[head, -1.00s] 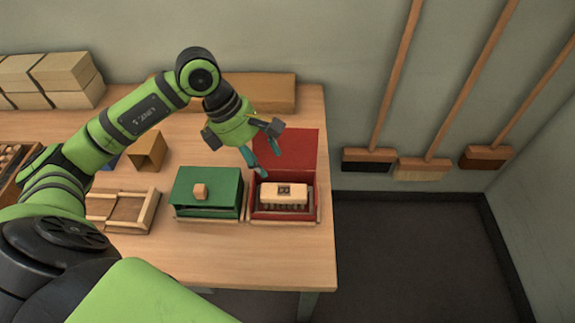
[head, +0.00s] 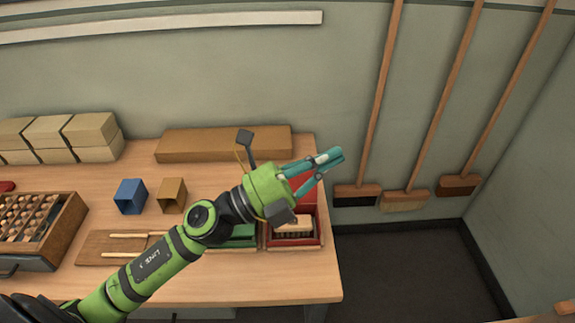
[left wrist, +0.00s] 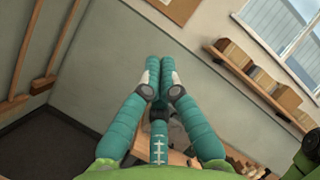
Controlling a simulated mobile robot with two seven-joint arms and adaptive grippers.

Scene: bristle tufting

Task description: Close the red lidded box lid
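The red lidded box (head: 318,238) stands at the right end of the workbench, with a wooden-backed brush (head: 293,224) inside. Its red lid (head: 308,196) is open, leaning up at the back, and partly hidden by my gripper. My left gripper (head: 335,157) is in front of the lid in the head view, its fingers pointing right and up. The fingertips are together with nothing visible between them. The left wrist view also shows the two fingers (left wrist: 160,75) side by side, aimed toward the wall. My right gripper is not in view.
A green box (head: 240,236), mostly behind my arm, stands left of the red box. Blue (head: 131,196) and brown (head: 172,194) holders and a long wooden block (head: 225,143) are further back. Brooms (head: 405,200) hang on the wall to the right.

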